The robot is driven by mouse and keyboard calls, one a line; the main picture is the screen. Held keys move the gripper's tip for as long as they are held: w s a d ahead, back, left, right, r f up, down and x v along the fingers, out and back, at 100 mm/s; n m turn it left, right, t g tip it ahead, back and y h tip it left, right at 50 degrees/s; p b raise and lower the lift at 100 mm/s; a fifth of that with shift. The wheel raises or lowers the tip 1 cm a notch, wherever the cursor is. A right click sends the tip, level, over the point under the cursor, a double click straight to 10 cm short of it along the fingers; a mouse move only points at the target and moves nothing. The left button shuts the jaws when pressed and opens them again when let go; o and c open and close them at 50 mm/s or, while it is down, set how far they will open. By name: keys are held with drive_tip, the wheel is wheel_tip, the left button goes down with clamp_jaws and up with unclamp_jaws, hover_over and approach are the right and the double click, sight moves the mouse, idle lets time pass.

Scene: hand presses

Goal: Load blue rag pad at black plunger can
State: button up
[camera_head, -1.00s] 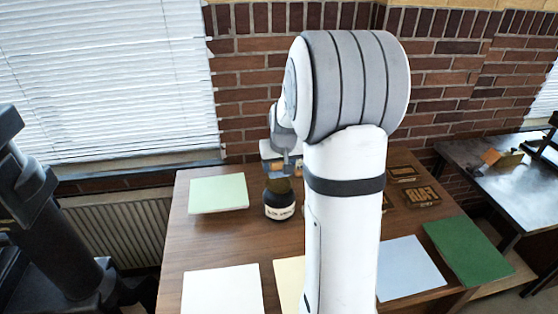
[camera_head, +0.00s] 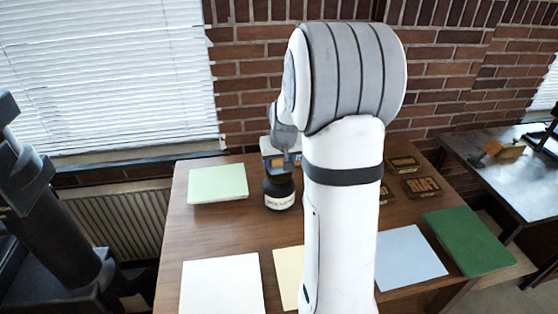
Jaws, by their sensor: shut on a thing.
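The black plunger can (camera_head: 280,197) stands upright on the brown table, with a pale label on its front. My gripper (camera_head: 281,172) is right above the can, pointing down, its fingers small and partly hidden behind my own arm. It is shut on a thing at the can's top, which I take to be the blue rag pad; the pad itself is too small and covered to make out. I cannot tell whether it touches the can.
On the table (camera_head: 228,232) lie a pale green sheet (camera_head: 218,184), a white sheet (camera_head: 222,285), a cream sheet (camera_head: 288,275), a light blue sheet (camera_head: 410,257) and a dark green one (camera_head: 468,241). Dark lettered blocks (camera_head: 422,186) lie at the back right. My arm hides the middle.

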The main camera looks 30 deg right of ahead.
drive_tip(key=shift+s+f+b, duration=0.1)
drive_tip(key=shift+f+b, duration=0.5)
drive_tip(key=shift+b, duration=0.05)
idle(1.6)
drive_tip(key=shift+r, duration=0.1)
drive_tip(key=shift+r+p, duration=2.1)
drive_tip(key=shift+r, duration=1.4)
